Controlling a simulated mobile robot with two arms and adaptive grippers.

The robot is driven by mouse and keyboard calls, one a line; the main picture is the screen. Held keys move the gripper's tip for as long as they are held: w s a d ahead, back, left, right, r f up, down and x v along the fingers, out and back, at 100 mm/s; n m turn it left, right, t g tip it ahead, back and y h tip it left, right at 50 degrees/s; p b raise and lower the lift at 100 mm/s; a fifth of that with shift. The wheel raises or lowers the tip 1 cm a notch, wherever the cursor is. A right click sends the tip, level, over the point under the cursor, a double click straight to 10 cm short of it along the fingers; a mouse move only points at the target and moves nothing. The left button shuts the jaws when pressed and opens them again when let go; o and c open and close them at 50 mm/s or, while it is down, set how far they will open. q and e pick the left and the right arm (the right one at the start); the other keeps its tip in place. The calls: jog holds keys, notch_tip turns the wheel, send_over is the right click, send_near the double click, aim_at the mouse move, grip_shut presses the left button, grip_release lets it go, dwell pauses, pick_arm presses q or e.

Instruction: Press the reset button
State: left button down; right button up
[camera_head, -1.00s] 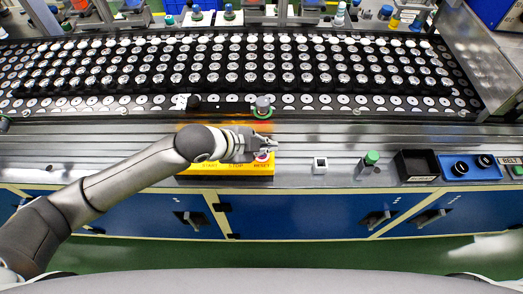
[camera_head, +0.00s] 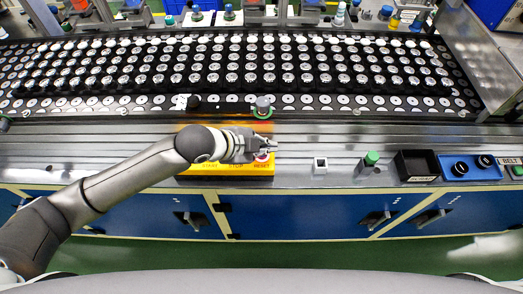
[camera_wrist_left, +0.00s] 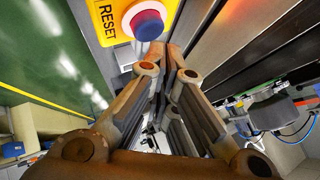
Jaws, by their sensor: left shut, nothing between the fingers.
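A yellow button box (camera_head: 225,179) labelled START, STOP and RESET sits on the metal ledge in front of the conveyor. My left gripper (camera_head: 270,143) is over the right end of this box, with its fingers shut and empty. In the left wrist view the reset button (camera_wrist_left: 147,22) shows as a blue cap on a red base, beside the word RESET. The closed fingertips (camera_wrist_left: 172,50) are just below it in that picture; I cannot tell whether they touch it. In the head view the gripper partly covers the button. My right gripper is not in view.
A small white square piece (camera_head: 320,165), a green-capped part (camera_head: 371,158), a black bin (camera_head: 415,165) and a blue tray (camera_head: 468,167) with black parts stand to the right on the ledge. The conveyor (camera_head: 240,75) behind carries rows of round parts.

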aim_at(264, 156)
pick_arm(q)
jog(key=shift+f, duration=0.6)
dwell(0.4)
jog(key=shift+r, duration=0.15)
jog(key=shift+r+p, duration=0.55)
jog(key=shift+p, duration=0.25)
notch_tip(264, 156, up, 6)
jog(key=p, duration=0.6)
dwell(0.5)
